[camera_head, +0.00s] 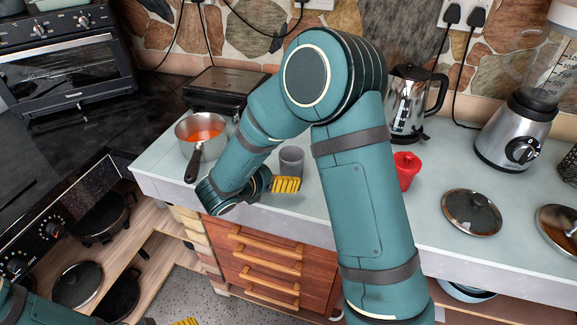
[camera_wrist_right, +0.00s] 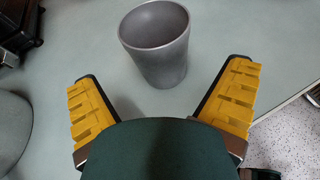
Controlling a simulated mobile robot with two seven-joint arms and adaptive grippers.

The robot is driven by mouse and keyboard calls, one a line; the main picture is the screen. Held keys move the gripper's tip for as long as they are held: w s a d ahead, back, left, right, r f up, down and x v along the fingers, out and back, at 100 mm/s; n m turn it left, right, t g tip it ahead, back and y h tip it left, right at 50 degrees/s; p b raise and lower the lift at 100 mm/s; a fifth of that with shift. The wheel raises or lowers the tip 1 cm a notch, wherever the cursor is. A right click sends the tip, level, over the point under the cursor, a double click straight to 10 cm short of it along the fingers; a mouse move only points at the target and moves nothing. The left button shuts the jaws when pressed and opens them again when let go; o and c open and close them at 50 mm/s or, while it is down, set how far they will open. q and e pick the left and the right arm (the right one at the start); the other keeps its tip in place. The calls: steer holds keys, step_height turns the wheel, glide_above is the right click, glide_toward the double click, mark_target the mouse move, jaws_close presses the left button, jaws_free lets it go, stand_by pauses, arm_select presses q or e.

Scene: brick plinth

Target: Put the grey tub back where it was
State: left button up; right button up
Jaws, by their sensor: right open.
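The grey tub (camera_head: 291,160) stands upright on the pale counter, just behind my right gripper (camera_head: 281,184) in the head view. In the right wrist view, the tub (camera_wrist_right: 158,55) is open-topped and looks empty. My right gripper (camera_wrist_right: 161,76) is open, its yellow-padded fingers spread wide with nothing between the pads. The tub stands just ahead, in line with the gap between the fingers; I cannot tell whether its near side is between the tips. Of my left gripper, only a yellow piece (camera_head: 185,322) shows at the bottom edge.
A saucepan (camera_head: 203,133) of orange food stands left on the counter (camera_head: 330,200), its handle towards the front. My right arm hides the counter's middle.

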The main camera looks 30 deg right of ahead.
arm_select(q)
steer(key=shift+r, duration=0.25)
arm_select(e)
steer(key=v, duration=0.7)
steer(key=shift+a, duration=0.15)
